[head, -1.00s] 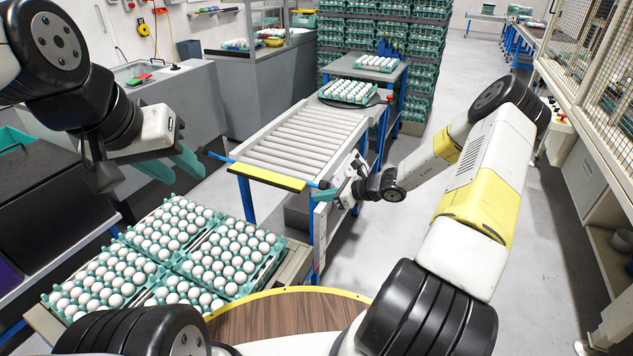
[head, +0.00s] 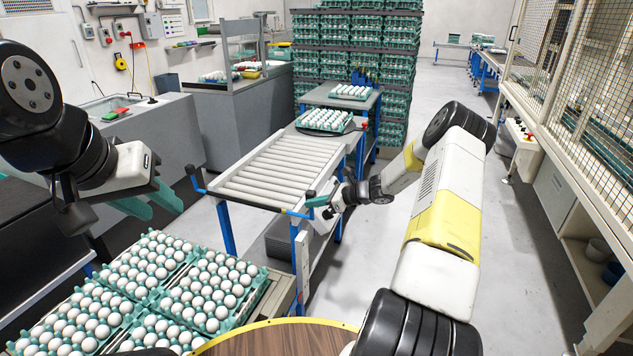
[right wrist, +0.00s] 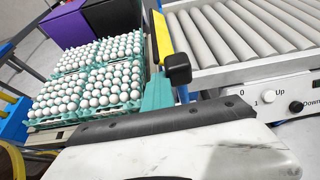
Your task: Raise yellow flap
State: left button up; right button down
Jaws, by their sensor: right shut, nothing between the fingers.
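The yellow flap (right wrist: 162,38) is a narrow strip at the near end of the roller conveyor in the right wrist view. In the head view its yellow face does not show; only a thin dark and blue edge (head: 245,201) is seen, with blue levers at both ends. A black knob (right wrist: 177,68) sits at the flap's near end. My right gripper (head: 316,202) is shut and empty, at the flap's right end; its teal finger (right wrist: 157,92) is right beside the knob, contact unclear. My left gripper (head: 152,204) is open and empty, left of the flap.
The roller conveyor (head: 268,172) is bare, with an egg tray (head: 325,120) beyond its far end. Several egg-filled trays (head: 190,283) stand in front. The floor to the right is clear.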

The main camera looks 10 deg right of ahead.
jog(key=w+d+f, duration=0.2)
jog(key=w+f, duration=0.1)
jog(key=w, duration=0.2)
jog(key=shift+d, duration=0.4)
jog(key=s+d, duration=0.7)
jog(key=shift+d, duration=0.15)
dwell(0.3)
jog(key=shift+s, duration=0.1)
